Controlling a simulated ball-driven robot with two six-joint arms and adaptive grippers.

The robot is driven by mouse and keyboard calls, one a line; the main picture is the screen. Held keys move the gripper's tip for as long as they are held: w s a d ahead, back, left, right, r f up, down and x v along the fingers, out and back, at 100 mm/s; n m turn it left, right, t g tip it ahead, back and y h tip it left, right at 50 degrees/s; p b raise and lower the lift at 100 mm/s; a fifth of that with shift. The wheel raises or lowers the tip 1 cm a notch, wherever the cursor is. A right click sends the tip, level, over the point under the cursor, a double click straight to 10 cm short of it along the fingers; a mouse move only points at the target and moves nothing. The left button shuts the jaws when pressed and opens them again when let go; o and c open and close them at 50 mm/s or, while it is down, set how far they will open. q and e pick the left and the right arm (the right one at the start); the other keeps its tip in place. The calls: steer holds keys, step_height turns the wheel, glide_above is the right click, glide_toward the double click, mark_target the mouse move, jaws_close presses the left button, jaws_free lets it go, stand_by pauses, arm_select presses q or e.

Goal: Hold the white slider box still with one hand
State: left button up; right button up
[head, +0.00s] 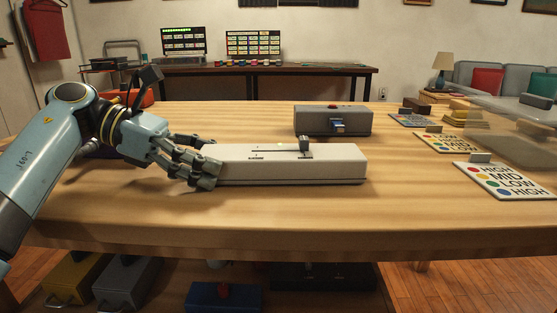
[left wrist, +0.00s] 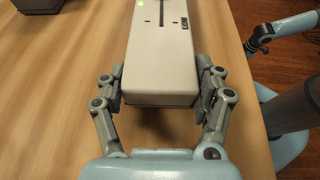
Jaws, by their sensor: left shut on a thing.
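The white slider box (head: 330,170) lies flat on the wooden table, its long side running left to right in the head view. A slot runs along its top, with a dark slider knob (head: 305,146) toward the right part of the slot. My left gripper (head: 207,163) is shut on the left end of the box. In the left wrist view the fingers (left wrist: 161,90) press on both sides of the near end of the box (left wrist: 158,60). The knob is out of frame there. My right gripper is not seen in the head view.
A grey box (head: 350,121) with a red button and a blue part stands behind the slider box. Cards with coloured dots (head: 495,181) lie at the right. The table front (head: 300,215) is clear. Several toolboxes (head: 125,282) sit on a shelf below.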

arm_select(q)
steer(key=o, duration=1.4)
steer(key=shift+o, duration=0.2)
steer(key=v, duration=1.2)
steer(key=shift+c, duration=0.4)
